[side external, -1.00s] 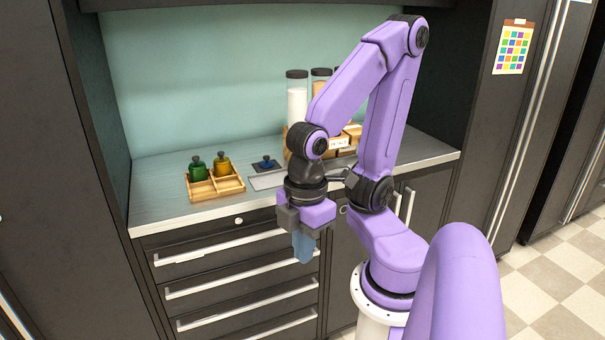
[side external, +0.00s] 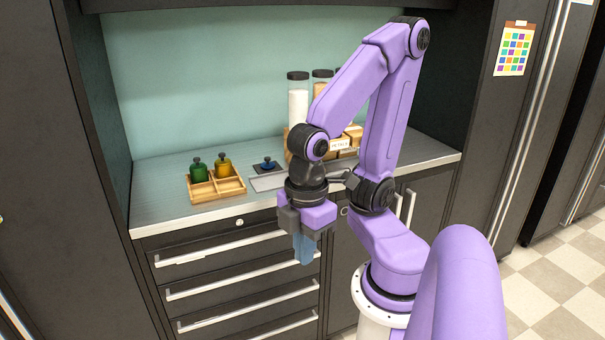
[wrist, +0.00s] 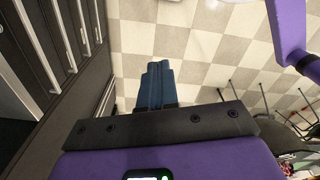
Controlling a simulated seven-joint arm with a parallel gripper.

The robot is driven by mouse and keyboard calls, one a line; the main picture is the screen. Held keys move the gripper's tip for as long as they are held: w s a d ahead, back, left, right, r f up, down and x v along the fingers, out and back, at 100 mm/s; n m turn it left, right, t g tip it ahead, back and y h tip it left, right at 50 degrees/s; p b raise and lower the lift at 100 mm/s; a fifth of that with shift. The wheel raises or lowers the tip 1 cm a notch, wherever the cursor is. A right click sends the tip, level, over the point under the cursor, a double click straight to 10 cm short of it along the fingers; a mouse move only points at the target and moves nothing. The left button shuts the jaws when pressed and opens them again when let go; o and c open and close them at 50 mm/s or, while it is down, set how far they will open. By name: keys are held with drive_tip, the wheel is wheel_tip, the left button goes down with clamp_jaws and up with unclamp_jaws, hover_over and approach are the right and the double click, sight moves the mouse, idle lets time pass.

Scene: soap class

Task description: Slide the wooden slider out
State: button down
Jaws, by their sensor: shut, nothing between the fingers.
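My gripper (side external: 304,249) hangs in front of the drawer fronts, below the counter edge. Its blue fingers point down and are shut with nothing between them. In the wrist view the fingers (wrist: 156,85) are together over the checkered floor. A light wooden divided tray (side external: 218,189) sits on the counter. A green bottle (side external: 198,171) and an amber bottle (side external: 224,168) stand in its back part. A wooden box (side external: 331,142) with labels stands further right, partly behind my arm. I cannot tell which wooden part is the slider. My gripper is apart from all of these.
A small blue-topped item (side external: 267,163) sits near a grey flat plate (side external: 267,182) on the counter. Tall jars (side external: 298,100) stand at the back. Drawer handles (side external: 220,248) stick out close to my gripper. The counter's left part is clear.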

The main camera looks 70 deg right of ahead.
drive_tip(key=c, duration=1.1)
unclamp_jaws()
drive_tip(key=shift+w+d+f, duration=0.15)
drive_tip(key=shift+o, duration=0.8)
drive_tip(key=w+d+f+h, duration=0.2)
drive_tip(key=w+d+h, duration=0.2)
drive_tip(key=shift+f+m, duration=0.3)
drive_tip(key=shift+f, duration=0.1)
drive_tip(key=w+d+f+n+h, duration=0.3)
drive_tip(key=w+d+h, duration=0.3)
drive_tip(key=d, duration=0.4)
drive_tip(key=w+d+f+n+h, duration=0.3)
drive_tip(key=w+d+f+h, duration=0.15)
drive_tip(key=d+h, duration=0.5)
drive_tip(key=shift+y, duration=0.55)
drive_tip(key=d, duration=1.2)
drive_tip(key=d+r, duration=0.1)
drive_tip(key=d, duration=0.5)
drive_tip(key=shift+w+d, duration=0.1)
drive_tip(key=shift+d, duration=0.2)
